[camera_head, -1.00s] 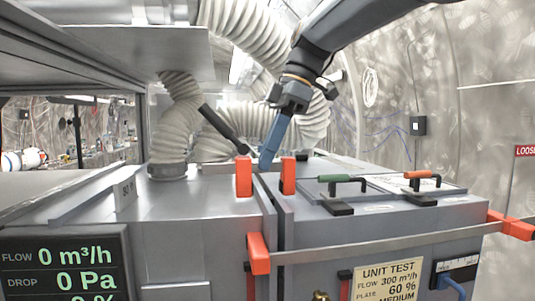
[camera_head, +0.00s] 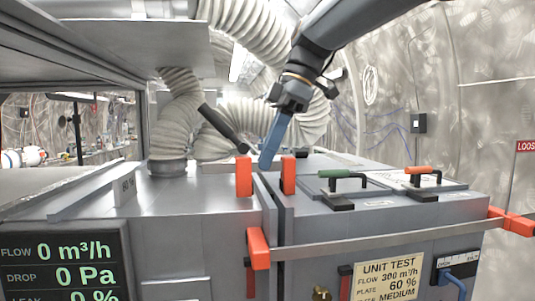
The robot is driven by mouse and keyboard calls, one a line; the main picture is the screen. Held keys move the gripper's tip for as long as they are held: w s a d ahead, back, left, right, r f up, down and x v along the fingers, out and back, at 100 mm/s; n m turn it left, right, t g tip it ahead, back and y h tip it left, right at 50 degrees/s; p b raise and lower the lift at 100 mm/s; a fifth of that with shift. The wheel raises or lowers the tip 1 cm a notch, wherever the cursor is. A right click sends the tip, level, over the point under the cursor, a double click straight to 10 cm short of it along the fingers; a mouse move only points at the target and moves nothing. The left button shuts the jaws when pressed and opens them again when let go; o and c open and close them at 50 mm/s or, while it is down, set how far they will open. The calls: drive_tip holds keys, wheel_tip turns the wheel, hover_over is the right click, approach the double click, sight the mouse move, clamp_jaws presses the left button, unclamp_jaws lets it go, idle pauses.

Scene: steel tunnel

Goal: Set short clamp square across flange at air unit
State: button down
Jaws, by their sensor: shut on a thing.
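The short clamp shows as two upright orange jaws, a left one (camera_head: 244,177) and a right one (camera_head: 288,175), on either side of the flange seam (camera_head: 272,205) between the two grey housings of the air unit (camera_head: 190,215). A dark handle-like rod (camera_head: 224,130) slants down to the top of the left jaw. My gripper (camera_head: 268,160) comes down from the upper right, its blue finger reaching between the jaws. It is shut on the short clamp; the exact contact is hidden. Whether the clamp sits exactly square, or touches the flange, I cannot tell.
A long clamp bar (camera_head: 390,238) with orange ends (camera_head: 258,249) crosses the front of the right housing. Green (camera_head: 335,174) and orange (camera_head: 421,170) toggle handles stand on its lid. Ribbed ducts (camera_head: 178,125) rise behind. A grey shelf (camera_head: 140,50) overhangs at left.

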drive_tip(key=shift+f, duration=0.15)
drive_tip(key=c, duration=1.9)
unclamp_jaws()
drive_tip(key=shift+o, duration=0.3)
drive_tip(key=shift+f, duration=0.1)
